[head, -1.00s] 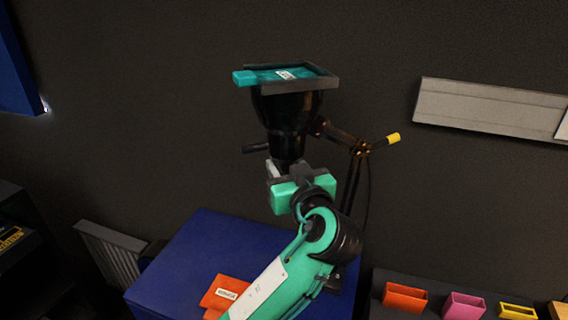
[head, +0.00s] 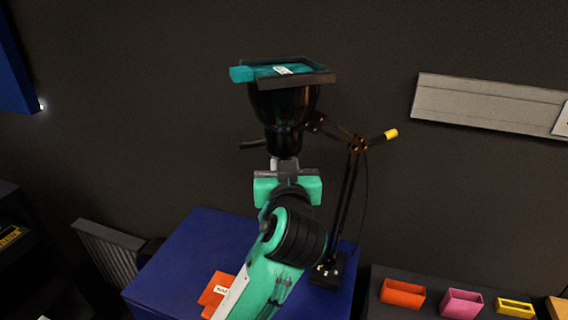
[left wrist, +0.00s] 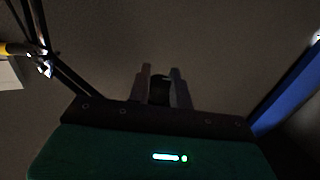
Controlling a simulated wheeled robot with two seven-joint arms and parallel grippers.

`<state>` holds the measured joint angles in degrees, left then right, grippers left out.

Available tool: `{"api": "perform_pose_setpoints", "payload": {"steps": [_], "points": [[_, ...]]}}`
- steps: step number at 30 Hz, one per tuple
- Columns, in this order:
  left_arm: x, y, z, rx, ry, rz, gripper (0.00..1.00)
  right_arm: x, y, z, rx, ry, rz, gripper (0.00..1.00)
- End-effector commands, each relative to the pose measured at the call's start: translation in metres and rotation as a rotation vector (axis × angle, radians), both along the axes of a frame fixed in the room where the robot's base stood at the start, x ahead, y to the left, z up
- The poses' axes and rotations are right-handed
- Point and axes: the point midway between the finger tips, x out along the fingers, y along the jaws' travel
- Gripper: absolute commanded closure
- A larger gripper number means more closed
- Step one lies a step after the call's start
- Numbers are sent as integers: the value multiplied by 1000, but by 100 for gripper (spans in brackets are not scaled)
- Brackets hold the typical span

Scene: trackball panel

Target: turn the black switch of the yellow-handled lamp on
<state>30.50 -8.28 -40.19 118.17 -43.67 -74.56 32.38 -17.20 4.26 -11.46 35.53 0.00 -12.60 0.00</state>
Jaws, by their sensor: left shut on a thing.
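My right gripper is not in view.
An orange item (head: 214,290) lies on the blue box (head: 187,262). Several coloured bins (head: 403,293) stand at the lower right. The dark wall behind is mostly bare.

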Motion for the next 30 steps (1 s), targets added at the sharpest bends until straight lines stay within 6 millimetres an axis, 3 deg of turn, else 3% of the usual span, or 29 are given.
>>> {"api": "perform_pose_setpoints", "payload": {"steps": [15, 30], "points": [[1, 2, 3, 7, 3, -467, 100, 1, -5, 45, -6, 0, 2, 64], [1, 1, 0, 5, 4, -742, 100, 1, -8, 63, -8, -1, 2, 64]]}}
